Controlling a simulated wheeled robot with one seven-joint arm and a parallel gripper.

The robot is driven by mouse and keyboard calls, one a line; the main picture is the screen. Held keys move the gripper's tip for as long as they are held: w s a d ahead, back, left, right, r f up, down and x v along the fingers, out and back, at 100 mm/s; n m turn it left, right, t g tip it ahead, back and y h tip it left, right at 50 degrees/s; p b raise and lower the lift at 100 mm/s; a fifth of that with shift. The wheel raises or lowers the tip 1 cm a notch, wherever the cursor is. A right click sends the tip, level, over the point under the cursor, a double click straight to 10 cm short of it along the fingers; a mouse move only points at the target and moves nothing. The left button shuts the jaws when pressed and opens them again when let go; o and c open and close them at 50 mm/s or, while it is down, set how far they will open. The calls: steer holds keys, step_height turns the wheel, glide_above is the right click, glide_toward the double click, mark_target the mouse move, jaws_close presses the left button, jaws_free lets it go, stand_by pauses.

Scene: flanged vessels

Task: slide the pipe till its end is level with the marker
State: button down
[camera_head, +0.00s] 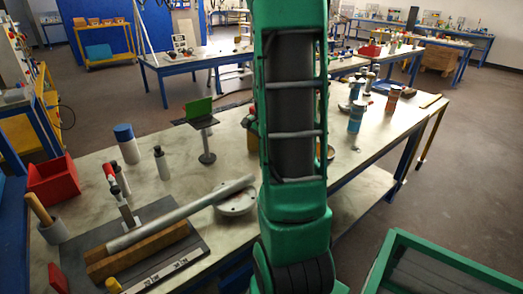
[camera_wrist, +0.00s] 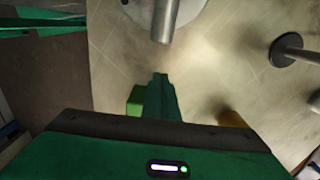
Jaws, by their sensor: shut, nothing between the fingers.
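The grey pipe (camera_head: 180,213) lies slantwise on a wooden block (camera_head: 140,252) on a dark board. Its far right end reaches over a pale round flange (camera_head: 236,207). In the wrist view the pipe's end (camera_wrist: 163,30) points down from the top, above the flange (camera_wrist: 193,14). My gripper (camera_wrist: 162,80) is shut and empty, just short of the pipe end and apart from it. In the head view my arm hides the gripper. I cannot tell for sure which thing is the marker; a labelled strip (camera_head: 165,273) lies in front of the wooden block.
A stand with a green panel (camera_head: 207,157) is behind the pipe; a dark round base (camera_wrist: 286,49) shows in the wrist view. A red bin (camera_head: 52,179), a blue-capped cylinder (camera_head: 127,146) and small bottles stand to the left.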

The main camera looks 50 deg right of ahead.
steer(key=shift+s+f, duration=0.1)
steer(key=shift+f, duration=0.85)
steer(key=a, duration=0.2)
steer(key=shift+w+a+r, duration=0.2)
steer(key=shift+w+a, duration=0.1)
steer(key=shift+w, duration=0.05)
steer(key=shift+w+a, duration=0.15)
steer(key=shift+a, duration=0.55)
steer(key=shift+w+a, duration=0.25)
steer(key=shift+a, duration=0.7)
